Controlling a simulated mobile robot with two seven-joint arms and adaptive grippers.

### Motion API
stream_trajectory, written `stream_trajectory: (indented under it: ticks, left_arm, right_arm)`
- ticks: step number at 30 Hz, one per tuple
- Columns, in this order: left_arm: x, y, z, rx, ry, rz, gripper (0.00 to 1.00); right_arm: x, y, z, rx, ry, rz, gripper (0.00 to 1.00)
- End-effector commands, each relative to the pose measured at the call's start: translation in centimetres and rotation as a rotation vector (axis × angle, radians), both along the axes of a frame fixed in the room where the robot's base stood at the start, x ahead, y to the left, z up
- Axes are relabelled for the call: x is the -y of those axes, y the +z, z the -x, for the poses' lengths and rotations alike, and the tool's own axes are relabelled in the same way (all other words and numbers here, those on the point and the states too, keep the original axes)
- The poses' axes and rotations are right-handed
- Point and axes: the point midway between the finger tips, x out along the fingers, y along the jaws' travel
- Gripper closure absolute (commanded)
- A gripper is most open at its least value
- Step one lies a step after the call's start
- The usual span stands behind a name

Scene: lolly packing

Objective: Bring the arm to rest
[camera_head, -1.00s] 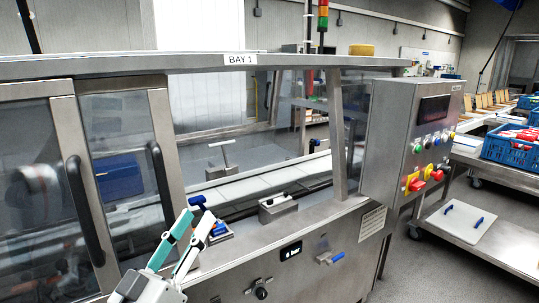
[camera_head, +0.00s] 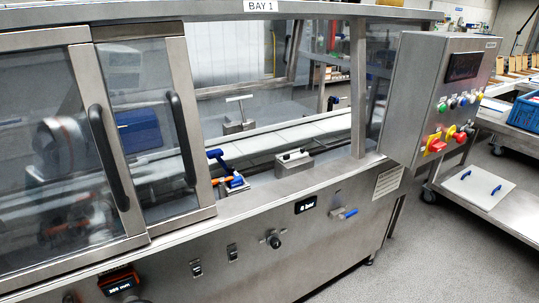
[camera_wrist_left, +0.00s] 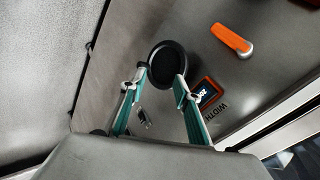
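My left gripper (camera_wrist_left: 160,80) shows in the left wrist view, with its two teal-and-grey fingers spread apart. A round black knob (camera_wrist_left: 168,62) on a metal panel shows between and beyond the fingertips. I cannot tell whether the fingers touch it; nothing is visibly held. The left gripper is not in the head view now, and my right gripper is in neither view.
The bay machine's metal front (camera_head: 290,250) fills the head view, with glass doors (camera_head: 140,140) at left and a control box (camera_head: 440,100) at right. An orange lever (camera_wrist_left: 232,38) and a small display (camera_wrist_left: 207,92) marked WIDTH lie near the left gripper.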

Motion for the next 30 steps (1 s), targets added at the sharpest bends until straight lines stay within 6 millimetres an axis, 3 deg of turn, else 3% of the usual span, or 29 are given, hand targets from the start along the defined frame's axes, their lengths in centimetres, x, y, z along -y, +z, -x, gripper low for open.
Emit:
stream_trajectory:
  ticks: [2, 11, 21, 25, 30]
  left_arm:
    - [-1.4, -0.4, 1.4, -0.043, 0.018, -0.051, 0.68]
    - [2.5, -4.1, -0.4, 0.023, -0.034, 0.093, 0.68]
    - [8.7, -9.5, -1.6, 0.128, -0.083, 0.347, 0.68]
    - [11.8, -12.0, -1.4, 0.192, -0.089, 0.498, 0.68]
    - [14.3, -13.7, -0.9, 0.26, -0.079, 0.643, 0.68]
  right_arm:
    - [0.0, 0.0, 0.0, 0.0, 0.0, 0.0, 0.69]
    - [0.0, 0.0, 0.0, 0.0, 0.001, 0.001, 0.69]
    - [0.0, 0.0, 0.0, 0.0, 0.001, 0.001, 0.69]
    - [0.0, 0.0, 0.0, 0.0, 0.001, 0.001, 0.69]
    - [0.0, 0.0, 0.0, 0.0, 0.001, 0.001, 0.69]
